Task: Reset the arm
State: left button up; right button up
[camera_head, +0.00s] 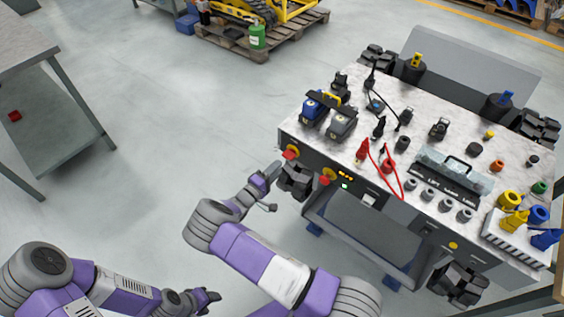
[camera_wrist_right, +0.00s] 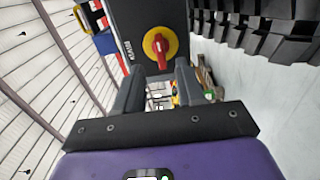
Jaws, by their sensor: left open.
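My right gripper (camera_head: 274,170) is at the left front corner of the tracked carrier (camera_head: 300,137), close to a red rotary switch (camera_head: 290,154) on a yellow plate. In the right wrist view the red switch (camera_wrist_right: 160,46) is just beyond the fingertips of the right gripper (camera_wrist_right: 157,72). The fingers are apart with nothing between them. Whether they touch the switch cannot be told. A second red switch (camera_head: 325,181) is further right on the same front panel. My left gripper (camera_head: 211,297) is open and empty over the floor at the bottom.
The carrier's top holds blue and grey boxes, red cables (camera_head: 381,165), knobs and a white rack (camera_head: 515,240). Black tracks (camera_head: 297,181) stick out beside it. A grey table (camera_head: 70,90) stands at the left. Open floor lies between them. A pallet (camera_head: 250,45) is behind.

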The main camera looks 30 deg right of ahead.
jog(key=shift+v, duration=0.75)
jog(key=s+d+f+m+g+y, duration=0.1)
jog(key=s+f+g+y, duration=0.35)
jog(key=s+f, duration=0.4)
jog(key=s+f+m+g+y, duration=0.1)
jog(key=s+f+g+y, duration=0.4)
jog(key=s, duration=0.6)
jog(key=s+a+f+m+g+y+p, duration=0.1)
jog(key=s+a+f+m+g+y, duration=0.15)
jog(key=s+a+y, duration=0.45)
jog(key=a+r+m+t+y+p, duration=0.1)
jog(key=a+r+m+t+y, duration=0.2)
jog(key=a+r, duration=0.4)
jog(key=a+t+y, duration=0.1)
jog(key=a+t, duration=0.1)
jog(key=a, duration=0.2)
jog(key=shift+s+r+t, duration=0.15)
jog(key=shift+s+t, duration=0.05)
jog(key=shift+t, duration=0.1)
